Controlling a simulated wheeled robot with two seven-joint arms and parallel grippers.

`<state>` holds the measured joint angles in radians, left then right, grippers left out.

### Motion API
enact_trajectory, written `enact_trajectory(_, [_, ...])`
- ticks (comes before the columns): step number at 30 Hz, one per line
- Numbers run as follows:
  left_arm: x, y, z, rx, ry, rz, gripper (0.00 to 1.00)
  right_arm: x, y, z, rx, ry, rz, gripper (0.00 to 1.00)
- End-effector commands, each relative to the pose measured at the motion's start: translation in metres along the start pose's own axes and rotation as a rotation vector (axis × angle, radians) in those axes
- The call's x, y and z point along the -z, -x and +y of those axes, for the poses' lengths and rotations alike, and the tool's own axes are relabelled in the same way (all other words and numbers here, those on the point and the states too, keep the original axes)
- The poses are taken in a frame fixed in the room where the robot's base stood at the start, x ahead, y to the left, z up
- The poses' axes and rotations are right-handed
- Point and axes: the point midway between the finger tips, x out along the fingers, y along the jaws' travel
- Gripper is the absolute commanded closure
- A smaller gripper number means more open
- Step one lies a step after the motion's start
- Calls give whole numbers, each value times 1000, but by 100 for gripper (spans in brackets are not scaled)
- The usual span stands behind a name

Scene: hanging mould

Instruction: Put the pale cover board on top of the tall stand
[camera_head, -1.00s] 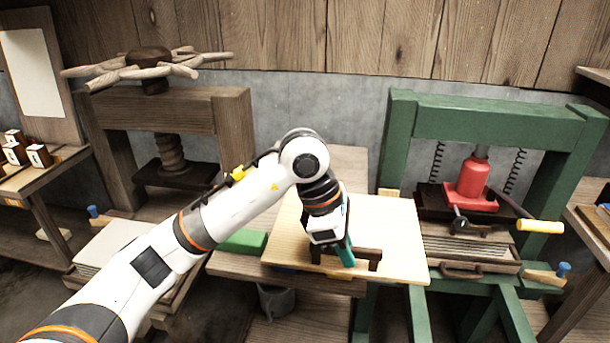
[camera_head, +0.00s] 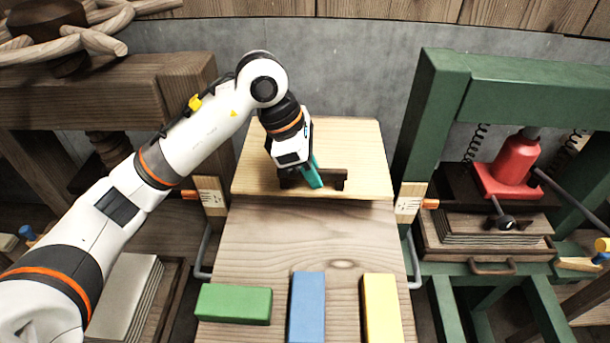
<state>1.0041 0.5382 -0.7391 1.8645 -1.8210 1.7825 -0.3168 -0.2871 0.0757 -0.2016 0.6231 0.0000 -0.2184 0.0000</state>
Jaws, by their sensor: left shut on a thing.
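The pale cover board (camera_head: 358,147) is a light wooden panel with a dark handle (camera_head: 340,180) on top, in the middle of the head view. My left gripper (camera_head: 312,178) is shut on that handle, with its teal fingers against it. The board looks about level and covers the back of a wooden top (camera_head: 280,240). A dark shadow runs below its front edge; I cannot tell whether it touches what is under it. I cannot tell for certain which piece is the tall stand; its top may be hidden below the board. My right gripper is not in view.
Green (camera_head: 233,304), blue (camera_head: 307,305) and yellow (camera_head: 381,308) blocks lie along the front of the wooden top. A green press (camera_head: 435,120) with a red jack (camera_head: 510,160) stands right. A brown wooden press (camera_head: 80,90) stands left. The wooden top's middle is clear.

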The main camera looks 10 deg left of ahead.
Motion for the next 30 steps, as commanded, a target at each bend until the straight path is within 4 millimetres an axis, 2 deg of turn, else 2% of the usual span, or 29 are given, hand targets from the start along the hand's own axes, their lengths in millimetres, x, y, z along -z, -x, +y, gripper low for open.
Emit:
enact_trajectory(3, [-9, -21, 2, -6, 3, -1, 100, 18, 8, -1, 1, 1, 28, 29])
enact_trajectory(6, [-16, -37, 2, -5, 3, -1, 100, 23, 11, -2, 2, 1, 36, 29])
enact_trajectory(14, [-25, -58, 1, -3, 1, -1, 100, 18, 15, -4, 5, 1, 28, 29])
enact_trajectory(19, [-34, -80, 2, -4, 2, -1, 100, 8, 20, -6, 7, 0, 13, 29])
enact_trajectory(29, [-36, -86, 1, 0, 0, 0, 100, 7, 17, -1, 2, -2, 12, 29])
enact_trajectory(30, [-36, -86, 1, -2, 1, -2, 83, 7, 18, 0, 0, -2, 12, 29])
